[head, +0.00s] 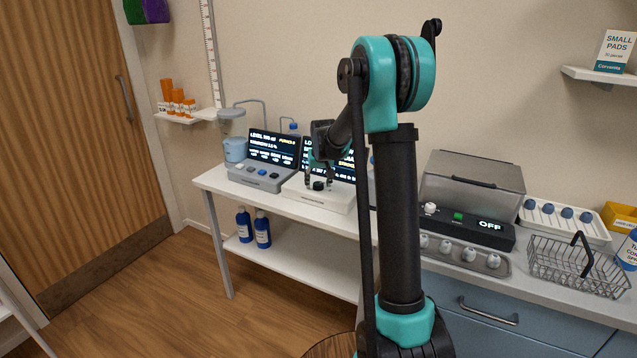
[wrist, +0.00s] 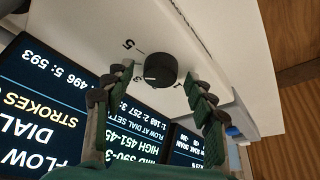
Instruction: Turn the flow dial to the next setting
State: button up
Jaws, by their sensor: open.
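The flow dial is a round black knob (wrist: 161,70) with a pale pointer mark, on a white box (head: 333,197). In the wrist view printed marks surround it, with a 5 at upper left and a 1 at lower right. My gripper (wrist: 159,80) is open, one finger on each side of the knob; I cannot tell whether either touches it. In the head view the gripper (head: 319,176) points down over the dial (head: 318,186). A dark screen (wrist: 40,110) behind the dial shows flow dial text, upside down in the wrist view and partly hidden by my gripper in the head view.
Left of the dial box is a grey unit (head: 262,177) with buttons and a lit screen. Two blue bottles (head: 253,228) stand on the lower shelf. To the right are a lidded device reading OFF (head: 480,229) and a wire basket (head: 575,264). My arm hides part of the bench.

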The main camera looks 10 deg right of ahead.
jog(key=shift+r, duration=0.1)
jog(key=v, duration=1.1)
jog(key=shift+s+r, duration=0.25)
jog(key=shift+r, duration=0.1)
jog(key=s+d+f, duration=0.1)
jog(key=s+f, duration=0.4)
jog(key=s, duration=0.7)
jog(key=s+d+f, duration=0.1)
jog(key=s+f, duration=0.5)
jog(key=s, duration=0.6)
jog(key=s+d+f, duration=0.1)
jog(key=s+f, duration=0.4)
jog(key=s, duration=0.7)
jog(key=shift+s+d+f, duration=0.3)
jog(key=shift+d+f, duration=0.1)
